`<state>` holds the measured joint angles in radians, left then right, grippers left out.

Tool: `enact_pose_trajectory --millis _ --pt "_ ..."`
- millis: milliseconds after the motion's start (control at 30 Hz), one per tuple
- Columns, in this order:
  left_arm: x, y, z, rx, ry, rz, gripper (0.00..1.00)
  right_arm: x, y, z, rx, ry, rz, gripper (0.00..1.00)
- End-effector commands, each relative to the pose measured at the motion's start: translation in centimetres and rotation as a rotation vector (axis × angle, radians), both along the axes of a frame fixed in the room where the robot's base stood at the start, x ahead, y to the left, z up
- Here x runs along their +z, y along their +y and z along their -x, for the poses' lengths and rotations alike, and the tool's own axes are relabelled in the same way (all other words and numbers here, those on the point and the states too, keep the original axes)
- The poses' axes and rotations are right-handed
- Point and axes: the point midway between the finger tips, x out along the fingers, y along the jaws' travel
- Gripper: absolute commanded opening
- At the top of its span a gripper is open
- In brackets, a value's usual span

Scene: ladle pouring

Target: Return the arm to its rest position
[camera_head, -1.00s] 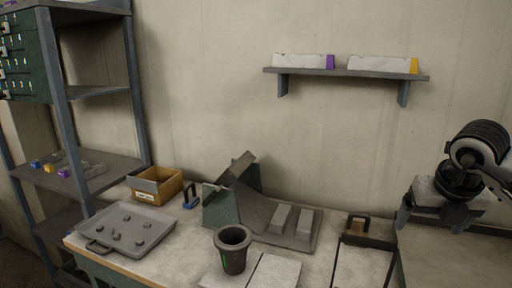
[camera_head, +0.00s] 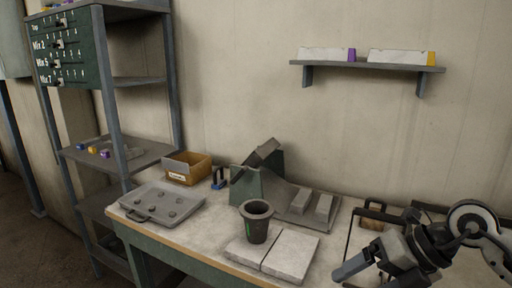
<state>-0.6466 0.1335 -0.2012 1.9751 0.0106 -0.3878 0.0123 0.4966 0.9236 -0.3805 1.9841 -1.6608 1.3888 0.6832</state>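My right gripper (camera_head: 366,277) is at the lower right in the head view, above the bench's front right part. Its two grey fingers are apart, with nothing seen between them, though the lower finger is partly cut off by the frame edge. My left gripper is not in view. A dark crucible-like cup (camera_head: 257,232) stands upright on pale slabs (camera_head: 291,257), to the left of my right gripper and apart from it. No ladle can be made out.
The bench (camera_head: 190,243) also holds a grey tray (camera_head: 162,203), a cardboard box (camera_head: 187,167) and an angled stand (camera_head: 262,188). A black-framed box (camera_head: 371,216) lies close behind my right gripper. A wall shelf (camera_head: 367,66) and a rack (camera_head: 113,120) stand clear of it.

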Motion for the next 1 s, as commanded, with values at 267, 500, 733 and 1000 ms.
enact_pose_trajectory --millis 267,500,733,1000 --pt "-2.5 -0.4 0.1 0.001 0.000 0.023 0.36 -0.2 12.6 3.9 -0.166 0.149 -1.100 0.88" --pt "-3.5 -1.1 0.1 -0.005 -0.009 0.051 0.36 -11.5 6.9 2.2 -1.175 0.483 -1.639 0.88" --pt "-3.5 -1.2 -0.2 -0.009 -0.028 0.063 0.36 -24.3 5.7 8.4 -1.832 0.835 -1.518 0.88" --pt "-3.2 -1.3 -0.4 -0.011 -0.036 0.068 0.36 -28.6 6.6 12.7 -2.053 1.016 -1.390 0.88"
